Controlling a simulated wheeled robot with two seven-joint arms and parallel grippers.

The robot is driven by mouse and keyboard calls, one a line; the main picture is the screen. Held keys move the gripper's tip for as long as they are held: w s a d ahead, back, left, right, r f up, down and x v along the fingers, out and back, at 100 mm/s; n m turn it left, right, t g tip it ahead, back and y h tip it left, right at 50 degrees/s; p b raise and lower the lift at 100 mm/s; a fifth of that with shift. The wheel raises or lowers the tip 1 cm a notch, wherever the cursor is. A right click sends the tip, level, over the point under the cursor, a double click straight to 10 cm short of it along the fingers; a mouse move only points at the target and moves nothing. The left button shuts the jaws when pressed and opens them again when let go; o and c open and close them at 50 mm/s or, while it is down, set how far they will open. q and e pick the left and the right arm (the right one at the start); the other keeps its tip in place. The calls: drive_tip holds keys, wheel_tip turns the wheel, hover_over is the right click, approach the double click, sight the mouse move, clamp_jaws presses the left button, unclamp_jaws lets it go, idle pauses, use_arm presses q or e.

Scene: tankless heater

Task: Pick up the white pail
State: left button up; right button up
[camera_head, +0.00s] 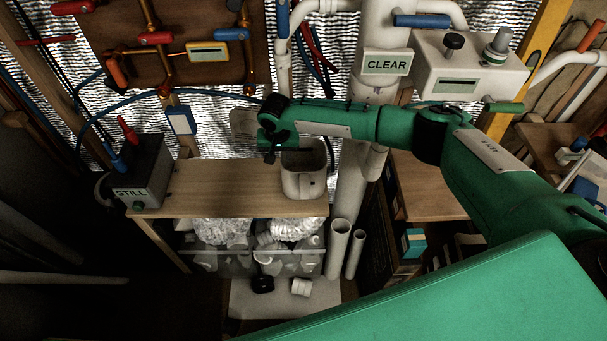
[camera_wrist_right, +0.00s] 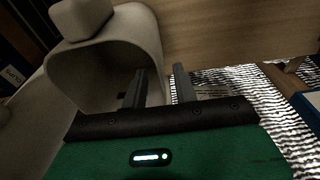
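The white pail (camera_head: 304,183) stands upright near the right end of a wooden table. My right gripper (camera_head: 285,149) is at the pail's top rim, partly hidden by its own wrist. In the right wrist view the pail (camera_wrist_right: 100,58) fills the upper left, its mouth facing the camera. The two fingers of my right gripper (camera_wrist_right: 160,88) are apart, one over the pail's mouth and the other outside its wall. The wall lies between them with some gap showing. My left gripper is not in view.
The wooden table (camera_head: 225,187) is bare left of the pail. A dark box marked STILL (camera_head: 143,175) stands at its left end. Below is a clear bin (camera_head: 215,262) of white parts. Upright pipes (camera_head: 340,240) stand to the right. A CLEAR sign (camera_head: 387,63) hangs above.

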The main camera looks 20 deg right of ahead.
drive_tip(key=shift+f, duration=0.4)
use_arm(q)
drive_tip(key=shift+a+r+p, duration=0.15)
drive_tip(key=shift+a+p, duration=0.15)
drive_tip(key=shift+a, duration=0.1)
use_arm(e)
wheel_tip(320, 180, down, 4)
drive_tip(key=shift+f, duration=0.2)
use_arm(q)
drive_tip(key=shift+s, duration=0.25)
use_arm(e)
drive_tip(key=shift+w, duration=0.1)
clamp_jaws()
